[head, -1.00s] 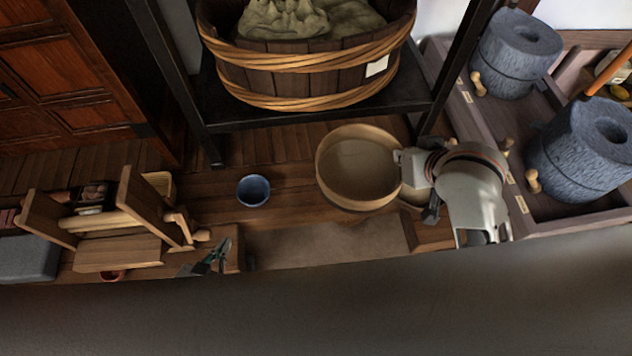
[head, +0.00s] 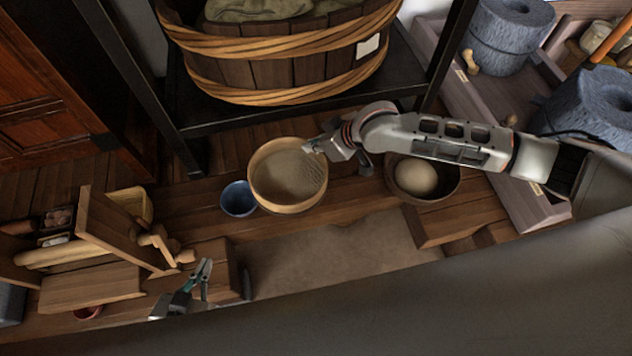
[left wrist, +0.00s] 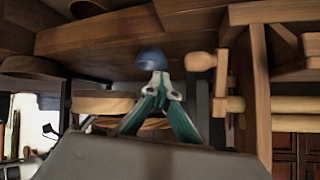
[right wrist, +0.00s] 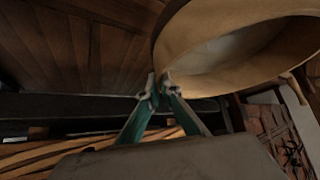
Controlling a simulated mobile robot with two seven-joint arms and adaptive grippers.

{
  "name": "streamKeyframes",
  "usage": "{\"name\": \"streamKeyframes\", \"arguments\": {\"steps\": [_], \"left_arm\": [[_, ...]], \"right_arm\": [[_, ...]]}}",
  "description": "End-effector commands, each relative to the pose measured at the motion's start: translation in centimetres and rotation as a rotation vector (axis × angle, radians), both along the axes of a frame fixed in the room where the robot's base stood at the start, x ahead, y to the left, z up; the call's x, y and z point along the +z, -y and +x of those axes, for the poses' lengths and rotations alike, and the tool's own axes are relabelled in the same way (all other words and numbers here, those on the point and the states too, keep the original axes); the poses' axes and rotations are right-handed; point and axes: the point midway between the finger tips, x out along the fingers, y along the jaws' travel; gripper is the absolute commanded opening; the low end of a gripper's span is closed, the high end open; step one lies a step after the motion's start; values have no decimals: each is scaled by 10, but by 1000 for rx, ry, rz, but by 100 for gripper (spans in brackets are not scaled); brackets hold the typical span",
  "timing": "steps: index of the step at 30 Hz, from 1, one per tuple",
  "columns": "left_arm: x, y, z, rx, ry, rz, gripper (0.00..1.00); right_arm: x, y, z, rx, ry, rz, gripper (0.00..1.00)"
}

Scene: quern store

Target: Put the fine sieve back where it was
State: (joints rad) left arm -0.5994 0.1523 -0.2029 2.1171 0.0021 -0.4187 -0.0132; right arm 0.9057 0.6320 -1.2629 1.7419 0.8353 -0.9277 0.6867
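The fine sieve (head: 283,178) is a round pale wooden hoop with a mesh bottom. It is just right of the blue cup (head: 238,199), its rim overlapping the cup's edge in the head view. My right gripper (head: 314,146) is shut on the sieve's upper right rim. In the right wrist view, the fingertips (right wrist: 159,80) meet at the hoop (right wrist: 205,70). I cannot tell whether the sieve touches the boards under it. My left gripper (head: 207,266) is shut and empty beside the wooden stand's right end; its fingertips also show in the left wrist view (left wrist: 162,86).
A brown bowl (head: 452,190) with a pale round mound stands to the right, under my right forearm. A wooden frame with rollers (head: 110,235) stands left. A black rack (head: 275,113) bears a large wooden tub (head: 290,70) behind. Stone querns (head: 505,40) stand at right.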

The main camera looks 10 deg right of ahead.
Motion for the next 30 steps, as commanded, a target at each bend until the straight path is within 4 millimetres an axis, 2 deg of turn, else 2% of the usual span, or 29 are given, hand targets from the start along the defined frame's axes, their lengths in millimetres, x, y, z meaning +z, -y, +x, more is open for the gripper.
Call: {"name": "streamKeyframes", "arguments": {"steps": [1,3,6,9,14,19,26,30], "left_arm": [[-8,-1,-3,-2,-9,3,0],[-7,-2,0,-4,-3,6,0],[-6,-3,4,-6,6,10,0],[-5,-3,5,-5,8,11,0],[-9,-2,3,-6,3,10,0],[-20,1,-5,-9,-18,5,0],[-14,7,0,-15,-5,-6,0],[-17,7,1,-14,-4,-11,0]], "right_arm": [[-20,24,12,-19,-4,-7,0],[-30,46,24,-38,-3,-2,0],[-38,71,37,-63,-2,2,0],[-42,86,45,-79,-1,6,0],[-56,93,47,-87,-4,8,0],[-86,93,45,-88,-10,8,0],[-105,92,47,-87,-5,10,0],[-130,92,44,-86,-11,9,0]]}}
